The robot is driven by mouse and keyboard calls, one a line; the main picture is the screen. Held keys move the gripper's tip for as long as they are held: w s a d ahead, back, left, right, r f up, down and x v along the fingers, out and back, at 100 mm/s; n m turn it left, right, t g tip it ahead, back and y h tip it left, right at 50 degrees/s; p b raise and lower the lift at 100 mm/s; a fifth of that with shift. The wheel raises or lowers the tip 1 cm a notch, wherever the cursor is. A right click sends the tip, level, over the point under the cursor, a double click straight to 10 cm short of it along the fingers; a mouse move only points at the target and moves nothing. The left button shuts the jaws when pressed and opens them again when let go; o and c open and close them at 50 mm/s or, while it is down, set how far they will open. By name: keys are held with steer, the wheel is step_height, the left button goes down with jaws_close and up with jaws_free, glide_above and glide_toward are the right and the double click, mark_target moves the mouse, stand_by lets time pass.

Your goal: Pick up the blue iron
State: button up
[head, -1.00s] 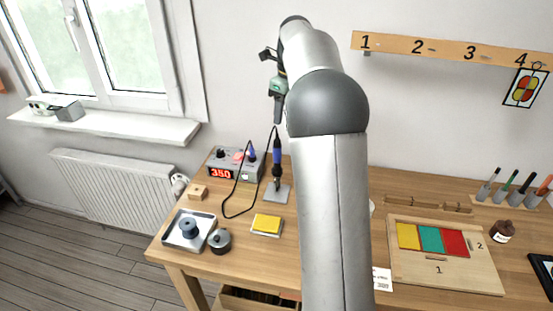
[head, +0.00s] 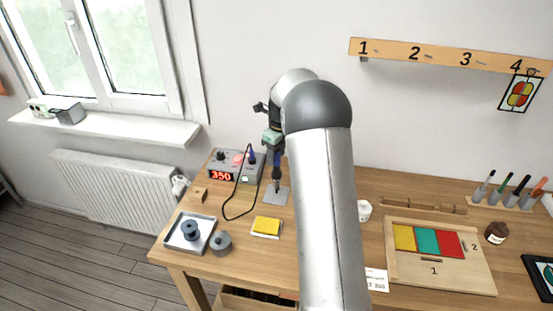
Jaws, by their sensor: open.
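A yellow sponge (head: 267,226), a metal tray (head: 186,241) with a spool, and a small wooden block (head: 198,194) lie near the iron. A wooden board (head: 430,277) with coloured panes lies to the right. My arm covers the table's middle.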

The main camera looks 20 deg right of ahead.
steer(key=shift+f, duration=0.45)
jaws_close()
steer(key=shift+r, duration=0.1)
